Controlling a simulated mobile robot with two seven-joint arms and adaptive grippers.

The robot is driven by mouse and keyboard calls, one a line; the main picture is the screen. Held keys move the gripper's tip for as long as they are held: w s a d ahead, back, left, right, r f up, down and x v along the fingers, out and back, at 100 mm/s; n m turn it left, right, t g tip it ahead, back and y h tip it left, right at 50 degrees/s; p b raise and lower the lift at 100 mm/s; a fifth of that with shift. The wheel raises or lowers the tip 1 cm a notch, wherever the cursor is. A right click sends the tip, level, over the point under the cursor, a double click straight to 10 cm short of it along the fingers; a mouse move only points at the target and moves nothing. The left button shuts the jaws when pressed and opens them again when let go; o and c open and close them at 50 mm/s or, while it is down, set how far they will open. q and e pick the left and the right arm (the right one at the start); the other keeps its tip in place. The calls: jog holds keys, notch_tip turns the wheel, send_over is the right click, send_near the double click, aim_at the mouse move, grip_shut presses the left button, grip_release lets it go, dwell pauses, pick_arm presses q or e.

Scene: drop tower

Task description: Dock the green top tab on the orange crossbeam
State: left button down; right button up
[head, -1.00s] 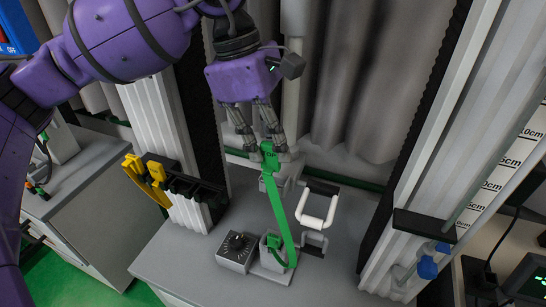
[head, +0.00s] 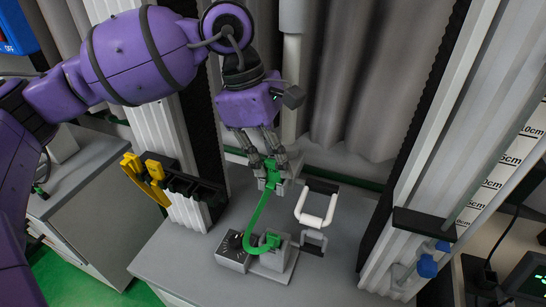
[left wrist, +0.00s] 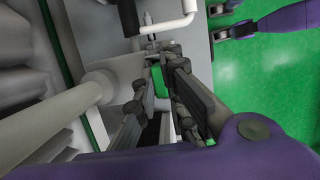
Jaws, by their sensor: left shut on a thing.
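The green top tab (head: 272,174) is between the fingertips of my left gripper (head: 270,162), which is shut on it above the grey bench. I cannot make out an orange crossbeam in either view. My right gripper is not in view.
A white handle (head: 316,220) stands right of the strap. A dial box (head: 231,253) sits left of the grey block. A black rack with yellow clips (head: 154,168) is on the left column. A ribbed column with a scale stands right. The bench front is clear.

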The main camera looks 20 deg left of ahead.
pick_arm(q)
jog(key=shift+f, duration=0.25)
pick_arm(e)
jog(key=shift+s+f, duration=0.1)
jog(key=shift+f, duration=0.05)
pick_arm(q)
jog(key=c, duration=1.9)
grip_release()
jog(key=shift+s, duration=0.1)
jog(key=shift+c, duration=0.2)
jog(key=shift+o, duration=0.6)
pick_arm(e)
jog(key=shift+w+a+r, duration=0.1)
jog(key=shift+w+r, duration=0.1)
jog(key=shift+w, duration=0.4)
pick_arm(q)
jog(key=shift+r, duration=0.1)
jog(key=shift+r, duration=0.4)
jog(key=v, duration=1.2)
jog(key=shift+r, duration=0.2)
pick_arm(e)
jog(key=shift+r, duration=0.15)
